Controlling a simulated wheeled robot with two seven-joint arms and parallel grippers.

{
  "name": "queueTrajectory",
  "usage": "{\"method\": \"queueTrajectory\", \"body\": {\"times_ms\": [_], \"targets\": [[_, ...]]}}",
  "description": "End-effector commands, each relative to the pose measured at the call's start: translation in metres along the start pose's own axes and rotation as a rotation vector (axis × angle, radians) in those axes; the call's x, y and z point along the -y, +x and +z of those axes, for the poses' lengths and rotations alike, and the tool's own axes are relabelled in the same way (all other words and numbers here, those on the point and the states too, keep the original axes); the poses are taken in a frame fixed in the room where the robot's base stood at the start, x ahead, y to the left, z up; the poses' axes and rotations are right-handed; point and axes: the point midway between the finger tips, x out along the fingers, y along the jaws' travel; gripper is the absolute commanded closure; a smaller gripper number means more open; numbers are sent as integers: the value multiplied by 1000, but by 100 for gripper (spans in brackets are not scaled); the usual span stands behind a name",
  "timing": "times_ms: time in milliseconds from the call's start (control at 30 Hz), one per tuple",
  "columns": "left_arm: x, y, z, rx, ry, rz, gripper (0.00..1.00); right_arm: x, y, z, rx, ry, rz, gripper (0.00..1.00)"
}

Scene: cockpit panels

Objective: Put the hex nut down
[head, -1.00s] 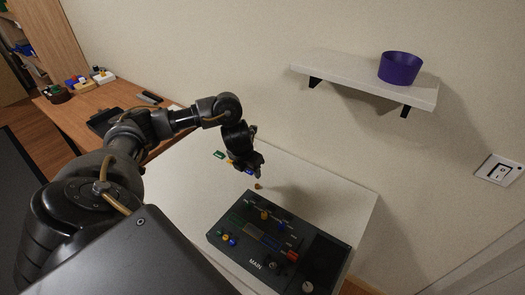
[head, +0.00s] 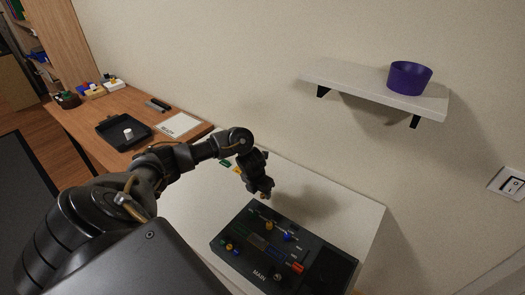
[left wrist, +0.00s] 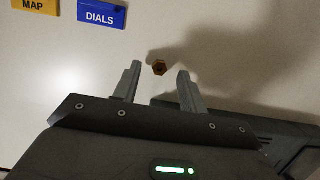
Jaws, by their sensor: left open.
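The hex nut (left wrist: 159,68) is small and bronze-brown. In the left wrist view it shows against the pale tabletop, between the two fingertips, with clear gaps on both sides. My left gripper (left wrist: 158,78) is open, and neither finger touches the nut. In the head view my left gripper (head: 264,190) points down over the white table (head: 340,212), just behind the dark panel marked MAIN (head: 248,262). The nut is a tiny spot by its fingertips there, too small to judge well. My right gripper is not in view.
Yellow MAP (left wrist: 36,4) and blue DIALS (left wrist: 102,15) labels lie beyond the fingers. A wooden desk (head: 98,137) at left holds a black tray (head: 112,136). A wall shelf (head: 350,83) carries a purple bowl (head: 409,78). White table to the gripper's right is clear.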

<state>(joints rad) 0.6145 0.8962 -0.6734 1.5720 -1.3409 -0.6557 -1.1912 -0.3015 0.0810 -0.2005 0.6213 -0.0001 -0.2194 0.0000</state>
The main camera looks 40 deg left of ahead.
Motion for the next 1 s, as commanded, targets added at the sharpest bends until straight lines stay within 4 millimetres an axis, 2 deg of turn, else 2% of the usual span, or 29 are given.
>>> {"method": "queueTrajectory", "body": {"times_ms": [133, 367, 700, 1000], "targets": [[-1, 13, 0, 1, -1, 1, 58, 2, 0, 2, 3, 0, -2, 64], [-1, 14, 0, 2, 1, 2, 58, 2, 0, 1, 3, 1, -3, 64], [-1, 14, 0, 2, 0, 1, 100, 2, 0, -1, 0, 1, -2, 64], [-1, 13, 1, 3, 0, 1, 100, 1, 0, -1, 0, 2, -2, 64]]}}
